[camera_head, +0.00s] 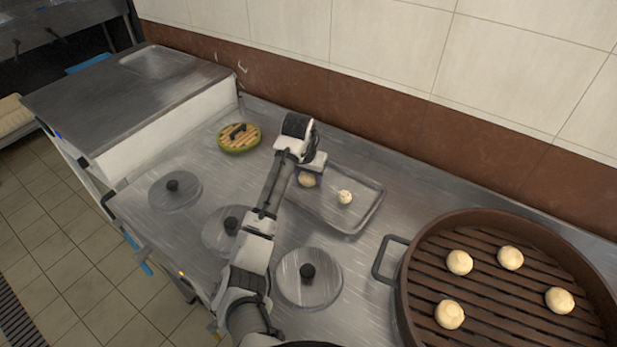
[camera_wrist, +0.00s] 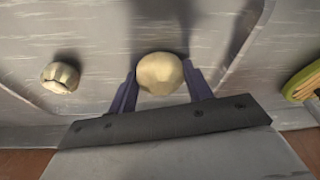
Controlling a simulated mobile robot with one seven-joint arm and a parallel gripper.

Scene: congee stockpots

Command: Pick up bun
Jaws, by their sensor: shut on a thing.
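A pale round bun (camera_wrist: 160,73) sits between the two purple fingers of my gripper (camera_wrist: 161,85) in the wrist view. The fingers are shut on it from both sides. In the head view this bun (camera_head: 307,180) shows just under my gripper (camera_head: 311,172), at the left part of a metal tray (camera_head: 361,223). I cannot tell whether the bun touches the tray. A second bun (camera_head: 345,197), with a pleated top, lies on the tray to the right; it also shows at left in the wrist view (camera_wrist: 60,77).
A large brown steamer (camera_head: 404,290) with several buns stands at the right, its handle towards the tray. Metal lids with black knobs (camera_head: 308,287) lie along the counter's front. A green-rimmed bamboo lid (camera_head: 239,147) lies behind left. A tiled wall (camera_head: 390,45) borders the back.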

